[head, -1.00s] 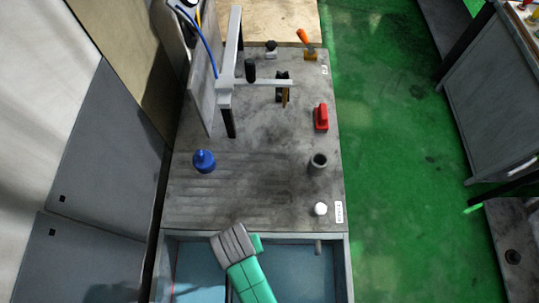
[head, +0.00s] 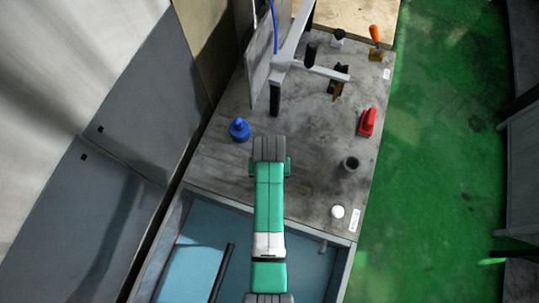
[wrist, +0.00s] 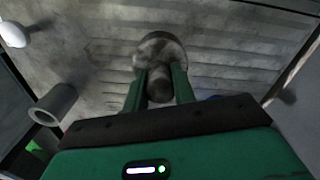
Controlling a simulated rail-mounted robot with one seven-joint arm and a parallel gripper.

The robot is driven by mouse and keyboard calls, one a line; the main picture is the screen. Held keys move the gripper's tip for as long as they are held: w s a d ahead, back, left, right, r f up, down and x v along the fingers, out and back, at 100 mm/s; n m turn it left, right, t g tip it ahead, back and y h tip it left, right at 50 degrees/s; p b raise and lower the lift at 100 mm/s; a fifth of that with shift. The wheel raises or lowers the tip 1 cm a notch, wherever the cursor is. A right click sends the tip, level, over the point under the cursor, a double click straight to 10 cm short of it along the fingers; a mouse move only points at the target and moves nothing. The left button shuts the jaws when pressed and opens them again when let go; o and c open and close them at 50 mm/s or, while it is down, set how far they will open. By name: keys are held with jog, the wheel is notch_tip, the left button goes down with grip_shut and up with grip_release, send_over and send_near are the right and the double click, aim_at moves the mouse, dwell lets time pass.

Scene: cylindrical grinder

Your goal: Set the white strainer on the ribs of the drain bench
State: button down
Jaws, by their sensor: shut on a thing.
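My gripper (wrist: 160,82) is shut on a round piece (wrist: 160,46) with a dark cylindrical knob between the fingers. I take it for the strainer, though it looks mottled grey here, not clean white. It is over the ribs (wrist: 225,50) of the drain bench (head: 215,160); I cannot tell whether it touches them. In the head view my arm hides the gripper and the held piece. A small white round thing (head: 338,211) stands at the bench's front right and also shows in the wrist view (wrist: 13,33), apart from my gripper.
A blue bottle-like thing (head: 240,130) stands left of my arm. A dark grey hollow cylinder (head: 350,164) and a red-handled thing (head: 367,122) stand to the right. A grey frame (head: 292,55) rises at the back. A blue-floored basin (head: 195,260) lies in front.

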jog(key=shift+w+f, duration=0.2)
jog(key=shift+w, duration=0.1)
jog(key=shift+f, duration=1.55)
jog(key=shift+f, duration=0.1)
jog(key=c, duration=1.2)
grip_release()
jog(key=shift+o, duration=0.2)
notch_tip(320, 180, up, 12)
jog(key=shift+r+p, duration=0.1)
jog(key=shift+p, duration=0.2)
